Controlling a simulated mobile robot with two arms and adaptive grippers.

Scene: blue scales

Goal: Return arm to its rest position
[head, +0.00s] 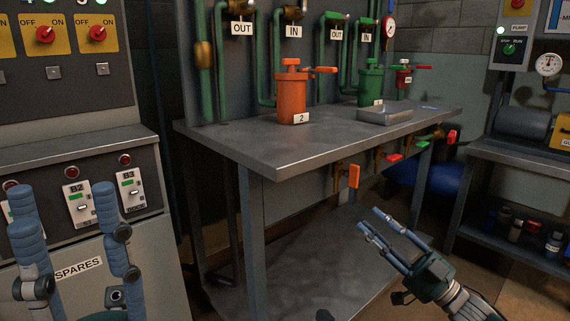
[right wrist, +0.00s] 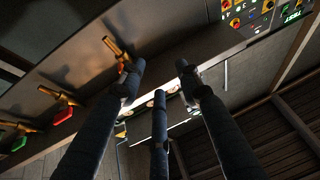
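My right gripper (head: 370,219) is in front of the metal workbench (head: 228,144), below its top, with its fingers pointing up and left. Its blue fingers are apart and empty. An orange valve handle (head: 354,176) under the bench edge is close above the fingertips in the picture; a gap shows between them. In the right wrist view the three fingers of this gripper (right wrist: 160,76) are spread with nothing between them. My left gripper (head: 62,190) is at the lower left in front of the control cabinet, its fingers wide apart and empty.
An orange canister (head: 292,98), a green canister (head: 371,82) and a grey tray (head: 384,116) stand on the bench. Red (head: 395,158) and green (head: 422,144) handles stick out under its edge. A side bench (head: 520,157) stands at right. Floor shows between the benches.

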